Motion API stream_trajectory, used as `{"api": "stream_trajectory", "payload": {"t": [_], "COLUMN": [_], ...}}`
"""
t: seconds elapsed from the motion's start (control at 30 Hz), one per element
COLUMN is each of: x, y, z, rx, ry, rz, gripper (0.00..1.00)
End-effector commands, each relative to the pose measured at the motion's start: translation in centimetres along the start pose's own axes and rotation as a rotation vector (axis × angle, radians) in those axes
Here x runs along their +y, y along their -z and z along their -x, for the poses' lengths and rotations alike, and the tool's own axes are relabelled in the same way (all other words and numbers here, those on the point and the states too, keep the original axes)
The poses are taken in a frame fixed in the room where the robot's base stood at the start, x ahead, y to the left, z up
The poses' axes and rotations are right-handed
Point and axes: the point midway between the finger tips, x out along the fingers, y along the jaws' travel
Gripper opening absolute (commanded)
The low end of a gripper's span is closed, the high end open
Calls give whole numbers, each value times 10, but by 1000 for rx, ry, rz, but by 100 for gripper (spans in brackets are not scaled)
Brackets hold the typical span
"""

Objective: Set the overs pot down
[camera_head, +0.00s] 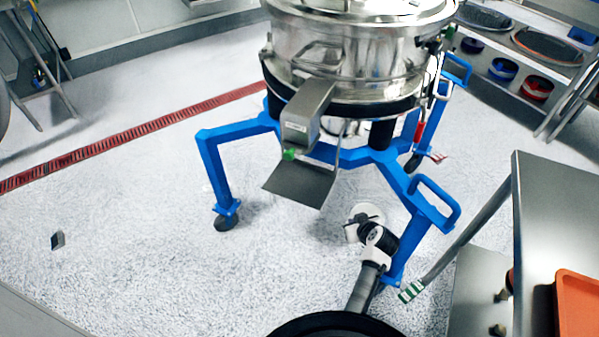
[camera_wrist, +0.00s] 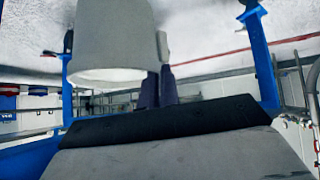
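The overs pot (camera_wrist: 112,38) is a plain light grey cylinder, large in the wrist view, where the picture is upside down. A small pale grey piece (camera_wrist: 162,46), apparently its handle, stands at its right side. Two dark fingers of my gripper (camera_wrist: 159,85) lie close together and reach to this piece, so my gripper looks shut on the pot there. In the head view the pot shows as a small white round shape (camera_head: 368,210), partly hidden by my gripper (camera_head: 358,229). I cannot tell whether its base touches anything.
The steel sifter (camera_head: 345,50) stands on a blue wheeled frame (camera_head: 212,170) just beyond the pot. Its spout (camera_head: 305,112) points down over a dark plate (camera_head: 302,184). A steel table (camera_head: 550,190) with an orange tray (camera_head: 577,300) is at right. Open floor (camera_head: 130,240) lies left.

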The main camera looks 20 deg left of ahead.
Motion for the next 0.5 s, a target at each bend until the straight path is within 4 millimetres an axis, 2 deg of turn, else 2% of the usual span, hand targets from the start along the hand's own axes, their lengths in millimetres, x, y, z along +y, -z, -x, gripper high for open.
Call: {"api": "stream_trajectory", "payload": {"t": [0.03, 0.2, 0.33, 0.5], "x": [5, 6, 6, 5], "y": [26, 75, 102, 119], "z": [24, 80, 122, 160], "rx": [13, 30, 41, 49], "ry": [54, 264, 407, 543], "rz": [61, 276, 419, 550], "gripper": [0, 0, 0, 0]}}
